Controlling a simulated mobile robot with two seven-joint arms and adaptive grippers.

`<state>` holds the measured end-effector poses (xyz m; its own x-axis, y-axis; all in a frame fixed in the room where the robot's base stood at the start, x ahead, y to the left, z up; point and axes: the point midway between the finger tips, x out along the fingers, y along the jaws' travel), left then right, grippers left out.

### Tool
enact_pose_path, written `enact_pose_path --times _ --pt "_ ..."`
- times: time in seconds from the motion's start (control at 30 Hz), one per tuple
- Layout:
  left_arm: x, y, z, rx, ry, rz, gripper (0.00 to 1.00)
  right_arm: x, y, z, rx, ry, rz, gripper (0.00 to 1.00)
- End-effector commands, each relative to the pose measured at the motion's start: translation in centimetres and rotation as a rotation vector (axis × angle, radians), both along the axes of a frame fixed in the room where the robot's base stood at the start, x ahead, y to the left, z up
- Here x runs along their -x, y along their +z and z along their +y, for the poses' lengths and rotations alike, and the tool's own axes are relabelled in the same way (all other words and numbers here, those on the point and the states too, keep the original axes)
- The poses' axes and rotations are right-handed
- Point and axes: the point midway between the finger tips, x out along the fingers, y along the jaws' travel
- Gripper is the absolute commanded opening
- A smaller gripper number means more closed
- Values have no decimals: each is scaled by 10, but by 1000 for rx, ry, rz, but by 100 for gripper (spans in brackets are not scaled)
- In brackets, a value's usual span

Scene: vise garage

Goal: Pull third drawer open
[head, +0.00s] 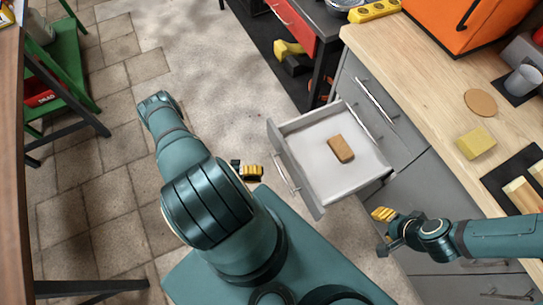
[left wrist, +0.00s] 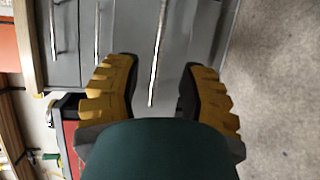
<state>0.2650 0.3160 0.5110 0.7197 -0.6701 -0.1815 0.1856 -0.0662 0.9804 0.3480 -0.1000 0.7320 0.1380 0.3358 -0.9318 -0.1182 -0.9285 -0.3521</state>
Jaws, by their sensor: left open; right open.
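A grey cabinet drawer (head: 303,134) stands pulled out in the head view, with a brown block (head: 341,149) inside. Its bar handle (head: 284,170) is on the front, facing my left gripper (head: 250,172). My left gripper is open and just left of that drawer front. In the left wrist view, a long bar handle (left wrist: 159,45) runs between the open fingers of this gripper (left wrist: 157,65); I cannot tell whether it touches them. My right gripper (head: 384,231) is open and empty, beside the cabinet front right of the open drawer. Which drawer counts as third is unclear.
A wooden countertop (head: 425,88) carries a yellow sponge (head: 476,142), a cork disc (head: 481,103), a grey mug (head: 523,80) and an orange box (head: 465,30). A closed handle (head: 377,101) shows on the cabinet. A green stand (head: 62,65) is at left.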

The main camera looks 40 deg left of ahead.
Motion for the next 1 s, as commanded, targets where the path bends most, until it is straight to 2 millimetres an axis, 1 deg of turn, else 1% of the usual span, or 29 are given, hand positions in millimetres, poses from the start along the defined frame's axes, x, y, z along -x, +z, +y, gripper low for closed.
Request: enact_pose_path --times 0.03,0.1,0.3,0.87,0.93,1.0 --pt "5 1 6 -1 3 1 41 0 0 0 0 0 0 47" --pt "11 3 11 -2 1 -1 41 0 0 0 0 0 0 47" --pt "19 5 18 -1 1 -1 41 0 0 0 0 0 0 47" --pt "19 5 18 0 0 0 41 0 0 0 0 0 0 47" --pt "18 6 16 3 -10 6 41 0 0 0 0 0 0 47" --pt "14 8 10 9 -48 30 41 0 0 0 0 0 0 47"
